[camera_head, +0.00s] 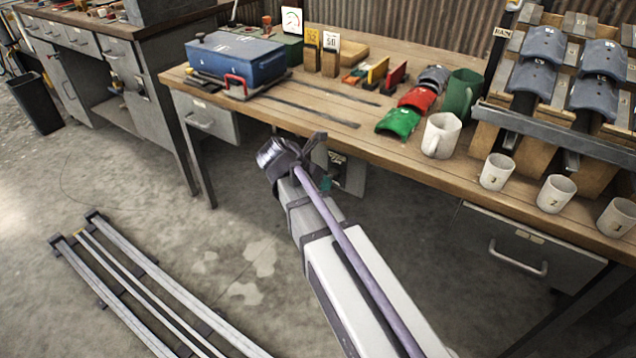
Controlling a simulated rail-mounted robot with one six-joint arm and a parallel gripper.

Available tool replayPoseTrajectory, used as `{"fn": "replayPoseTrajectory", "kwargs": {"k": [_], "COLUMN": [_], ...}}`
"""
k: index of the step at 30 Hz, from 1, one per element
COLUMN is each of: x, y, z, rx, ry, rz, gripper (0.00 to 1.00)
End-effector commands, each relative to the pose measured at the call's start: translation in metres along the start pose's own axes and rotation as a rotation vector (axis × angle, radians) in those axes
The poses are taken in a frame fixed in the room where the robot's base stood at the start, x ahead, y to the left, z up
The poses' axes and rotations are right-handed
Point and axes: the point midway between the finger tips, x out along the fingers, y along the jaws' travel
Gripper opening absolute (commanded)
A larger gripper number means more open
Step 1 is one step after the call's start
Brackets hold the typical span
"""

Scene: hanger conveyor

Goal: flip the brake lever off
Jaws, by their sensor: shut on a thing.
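I cannot make out a brake lever for certain in the head view. My gripper (312,143) is at the far end of my arm, in front of the workbench's front edge and above the floor. Its dark fingers are small and partly hidden by my wrist. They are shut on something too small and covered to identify. A red handle (236,84) shows at the front of a blue box (238,56) on the bench, up and left of my gripper and apart from it.
Metal rails (140,285) lie on the floor at lower left. The floor between rails and bench is mostly clear.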

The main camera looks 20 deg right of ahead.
Motion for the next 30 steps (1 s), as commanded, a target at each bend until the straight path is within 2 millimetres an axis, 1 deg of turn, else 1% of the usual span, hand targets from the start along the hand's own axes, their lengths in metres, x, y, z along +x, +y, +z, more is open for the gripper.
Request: {"fn": "replayPoseTrajectory", "kwargs": {"k": [2, 3, 11, 17, 20, 23, 27, 30], "x": [0.000, 0.000, 0.000, -0.001, -0.008, -0.029, -0.068, -0.090], "y": [0.000, 0.000, 0.000, 0.000, -0.001, -0.002, -0.003, -0.003], "z": [0.001, 0.001, 0.000, 0.000, 0.002, 0.005, 0.007, 0.006], "rx": [0.000, 0.000, 0.000, 0.000, 0.000, -0.001, -0.002, -0.001], "ry": [-0.003, -0.003, -0.002, -0.001, -0.001, -0.002, -0.002, -0.002], "rz": [-0.001, -0.001, -0.001, 0.000, 0.001, 0.001, 0.002, 0.001], "gripper": [0.00, 0.34, 0.58, 0.58, 0.58, 0.58, 0.58, 0.58]}}
